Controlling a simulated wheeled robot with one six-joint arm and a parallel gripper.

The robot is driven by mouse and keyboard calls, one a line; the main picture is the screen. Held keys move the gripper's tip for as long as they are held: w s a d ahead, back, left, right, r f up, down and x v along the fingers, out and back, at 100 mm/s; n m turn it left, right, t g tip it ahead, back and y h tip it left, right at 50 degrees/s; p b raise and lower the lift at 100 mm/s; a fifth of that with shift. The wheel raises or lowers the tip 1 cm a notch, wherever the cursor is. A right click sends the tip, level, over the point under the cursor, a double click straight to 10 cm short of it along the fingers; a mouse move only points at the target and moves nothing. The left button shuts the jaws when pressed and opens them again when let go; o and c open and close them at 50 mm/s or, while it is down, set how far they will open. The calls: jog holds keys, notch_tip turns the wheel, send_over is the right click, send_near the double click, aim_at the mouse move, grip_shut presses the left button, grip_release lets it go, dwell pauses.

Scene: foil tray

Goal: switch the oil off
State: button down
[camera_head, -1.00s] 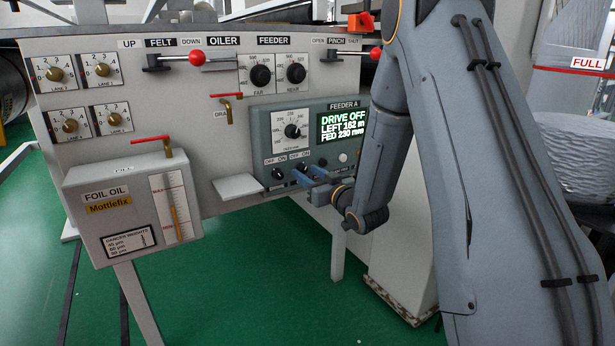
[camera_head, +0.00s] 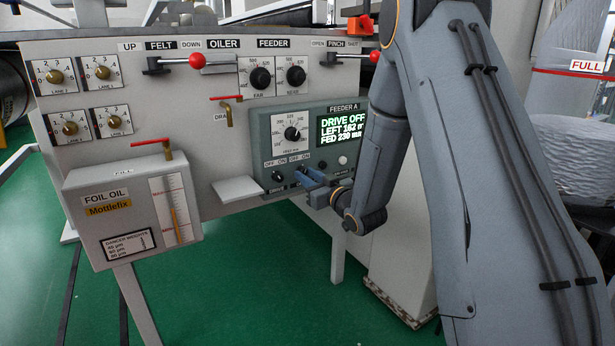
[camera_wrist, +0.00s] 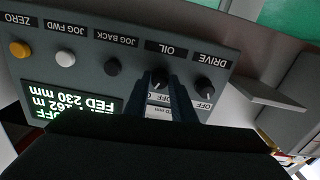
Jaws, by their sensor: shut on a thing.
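The feeder A control box (camera_head: 262,150) is grey-green, and its screen (camera_head: 342,128) reads DRIVE OFF, LEFT 162 m, FED 230 mm. The black oil knob (camera_wrist: 160,74) shows between my fingertips in the wrist view, where the panel is upside down. My gripper (camera_wrist: 160,84) is shut on this knob; the fingers hide its sides and part of its scale. In the head view my gripper (camera_head: 306,177) reaches the lower front of the box and mostly covers the knob. The drive knob (camera_head: 278,176) is just left of it; it also shows in the wrist view (camera_wrist: 205,86).
A jog back button (camera_wrist: 112,68), a white jog forward button (camera_wrist: 65,58) and a yellow zero button (camera_wrist: 20,49) share the panel. A small shelf (camera_head: 237,189) juts out left of the box. The foil oil tank (camera_head: 85,225) stands further left.

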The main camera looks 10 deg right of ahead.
jog(key=n, duration=0.5)
jog(key=shift+n+p, duration=0.3)
jog(key=shift+n, duration=0.1)
jog(key=n, duration=0.5)
jog(key=shift+n, duration=0.3)
jog(key=c, duration=1.5)
grip_release()
jog(key=shift+p+v, duration=0.7)
jog(key=shift+v, duration=3.25)
jog(key=shift+r, duration=0.1)
